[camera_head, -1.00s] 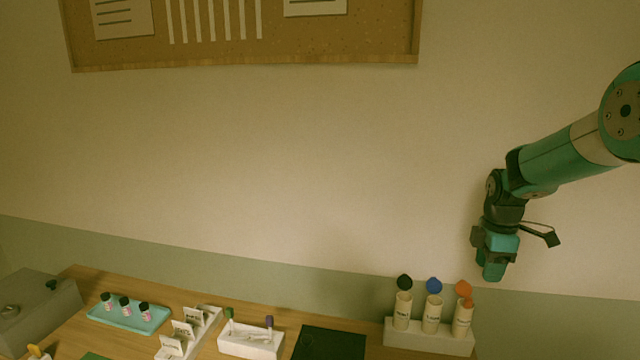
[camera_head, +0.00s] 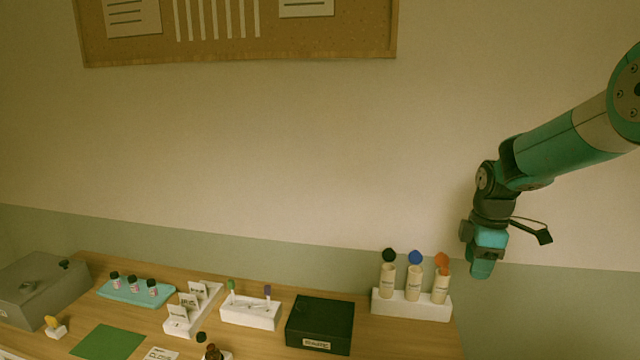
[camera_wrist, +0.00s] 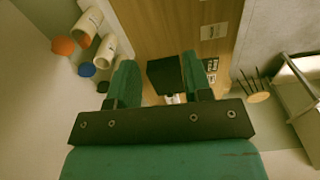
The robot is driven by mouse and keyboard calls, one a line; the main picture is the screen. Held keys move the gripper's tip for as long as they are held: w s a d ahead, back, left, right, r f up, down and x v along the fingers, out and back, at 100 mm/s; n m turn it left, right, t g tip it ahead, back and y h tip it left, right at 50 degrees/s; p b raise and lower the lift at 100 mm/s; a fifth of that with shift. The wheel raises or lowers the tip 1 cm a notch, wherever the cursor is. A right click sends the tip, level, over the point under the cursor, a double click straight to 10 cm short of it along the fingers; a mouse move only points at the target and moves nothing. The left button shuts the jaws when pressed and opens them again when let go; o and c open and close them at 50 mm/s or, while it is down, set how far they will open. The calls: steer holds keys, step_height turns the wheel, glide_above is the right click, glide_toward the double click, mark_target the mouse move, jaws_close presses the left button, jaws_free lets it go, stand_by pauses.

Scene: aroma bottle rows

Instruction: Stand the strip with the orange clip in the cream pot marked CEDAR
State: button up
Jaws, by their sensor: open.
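Three cream pots stand upright in a white rack at the table's right end: left (camera_head: 387,281), middle (camera_head: 413,284) and right (camera_head: 440,288). Their labels are too small to read, so I cannot tell which is CEDAR. Black, blue and orange round tops show above them. At the right pot's mouth is a second, smaller orange piece (camera_head: 444,271), perhaps the orange clip; its strip is not visible. My gripper (camera_head: 481,270) is open and empty, up and to the right of the rack. In the wrist view my gripper (camera_wrist: 157,62) has nothing between its fingers; the pots lie left.
A black box (camera_head: 320,322) marked WASTE stands left of the rack. Further left are a white tray (camera_head: 250,313) with green and purple clips, white card holders, a teal tray (camera_head: 135,294) of small bottles and a grey box (camera_head: 38,290). Table in front of the rack looks clear.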

steer(key=s+a+m+y+b, duration=0.25)
steer(key=s+a+b, duration=0.45)
steer(key=s+a, duration=0.35)
steer(key=s+a+f+m+b, duration=0.1)
steer(key=s+a+b, duration=0.1)
steer(key=s, duration=0.5)
steer(key=s+a+f+m+y+b, duration=0.1)
steer(key=s+a+f+m+b, duration=0.1)
steer(key=s, duration=0.6)
steer(key=s+a+f+m+b, duration=0.2)
steer(key=s+b, duration=0.2)
steer(key=s, duration=0.3)
steer(key=shift+s+a, duration=0.2)
steer(key=shift+a, duration=0.2)
